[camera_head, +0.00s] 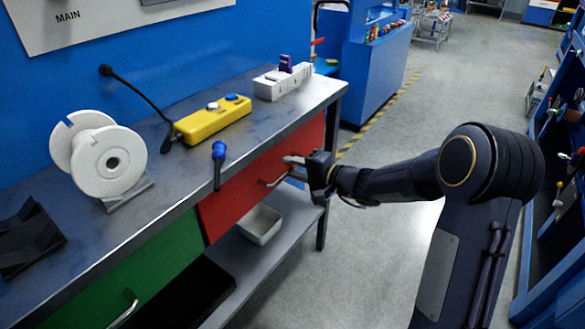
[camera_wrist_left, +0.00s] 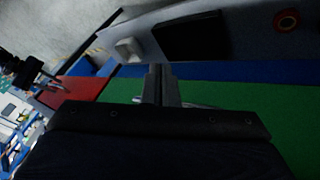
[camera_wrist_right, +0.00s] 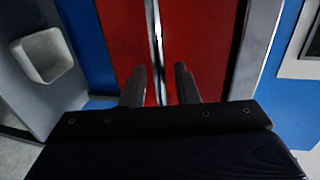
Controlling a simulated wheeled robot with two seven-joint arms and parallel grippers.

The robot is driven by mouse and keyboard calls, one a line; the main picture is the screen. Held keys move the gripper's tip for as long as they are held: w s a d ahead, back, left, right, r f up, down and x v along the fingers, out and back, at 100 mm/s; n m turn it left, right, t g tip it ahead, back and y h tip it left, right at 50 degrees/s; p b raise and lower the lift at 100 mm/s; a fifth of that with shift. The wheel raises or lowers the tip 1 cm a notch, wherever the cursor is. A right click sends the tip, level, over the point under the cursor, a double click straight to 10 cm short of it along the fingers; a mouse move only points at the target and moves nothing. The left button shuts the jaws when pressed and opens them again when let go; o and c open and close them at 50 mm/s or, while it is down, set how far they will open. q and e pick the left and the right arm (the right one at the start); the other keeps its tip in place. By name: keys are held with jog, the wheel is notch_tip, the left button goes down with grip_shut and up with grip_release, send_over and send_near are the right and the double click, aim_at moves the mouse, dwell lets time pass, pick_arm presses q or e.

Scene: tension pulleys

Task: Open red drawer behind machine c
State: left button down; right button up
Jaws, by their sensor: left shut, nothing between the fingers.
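The red drawer (camera_head: 238,192) is under the bench top, and its front looks flush with the bench. Its metal handle (camera_head: 272,183) sticks out from the front. My right gripper (camera_head: 295,167) is at the far end of this handle. In the right wrist view, my right gripper's fingers (camera_wrist_right: 160,85) are apart before the red front (camera_wrist_right: 190,35), with the handle bar (camera_wrist_right: 153,25) lined up between them. I cannot tell whether they touch it. My left gripper (camera_wrist_left: 161,85) shows only in its wrist view, shut and empty by the green front (camera_wrist_left: 240,115).
The bench top (camera_head: 160,210) holds a white spool (camera_head: 112,160), a yellow button box (camera_head: 212,120) and a white power strip (camera_head: 282,82). A green drawer (camera_head: 145,270) is beside the red one. A white bin (camera_head: 262,225) sits on the lower shelf.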

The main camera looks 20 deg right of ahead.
jog(key=shift+w+a, duration=0.2)
grip_shut()
jog(key=shift+s+f, duration=0.1)
